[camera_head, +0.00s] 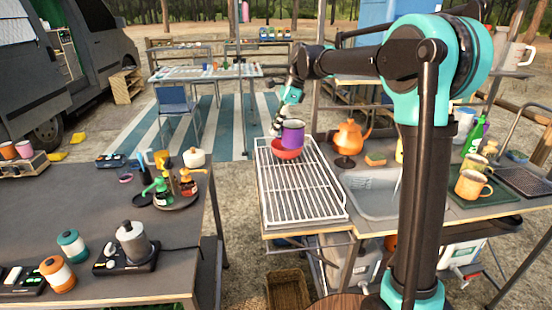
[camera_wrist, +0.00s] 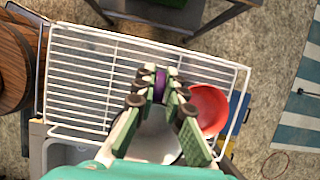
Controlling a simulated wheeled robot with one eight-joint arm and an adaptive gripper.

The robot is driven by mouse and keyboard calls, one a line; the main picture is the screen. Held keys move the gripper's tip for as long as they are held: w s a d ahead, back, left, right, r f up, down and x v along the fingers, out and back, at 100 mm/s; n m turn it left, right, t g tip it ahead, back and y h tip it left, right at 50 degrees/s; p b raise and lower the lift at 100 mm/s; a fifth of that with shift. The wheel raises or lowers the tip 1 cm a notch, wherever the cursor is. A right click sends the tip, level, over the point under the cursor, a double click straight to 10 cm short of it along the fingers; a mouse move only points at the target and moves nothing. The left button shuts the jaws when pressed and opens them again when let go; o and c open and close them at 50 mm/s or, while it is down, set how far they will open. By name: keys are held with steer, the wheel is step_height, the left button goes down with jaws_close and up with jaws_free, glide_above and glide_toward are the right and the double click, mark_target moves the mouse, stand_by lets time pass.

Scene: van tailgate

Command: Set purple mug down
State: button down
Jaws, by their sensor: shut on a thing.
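The purple mug (camera_head: 293,136), with a grey rim, looks upright at the far end of the white wire rack (camera_head: 301,209). In the head view it overlaps a red bowl (camera_head: 285,154). My gripper (camera_head: 277,128) is at the mug's left side. In the wrist view my gripper (camera_wrist: 160,95) is shut on a purple part of the mug (camera_wrist: 160,85), probably its handle. The fingers hide much of the mug there. The red bowl (camera_wrist: 210,105) lies just right of the fingers. I cannot tell whether the mug touches the bowl or the rack.
The near part of the rack is bare. A sink (camera_head: 374,196) lies to its right. An orange kettle (camera_head: 350,136) and a sponge (camera_head: 376,160) stand behind the sink. Tan mugs (camera_head: 473,184) sit on a green mat at right. The left table (camera_head: 90,205) holds several bottles and pots.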

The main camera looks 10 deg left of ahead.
step_height(320, 180, down, 12)
steer(key=shift+d+r, duration=0.1)
steer(key=shift+r, duration=0.1)
steer(key=shift+f, duration=0.15)
steer(key=c, duration=1.6)
jaws_free()
steer(key=v, duration=1.2)
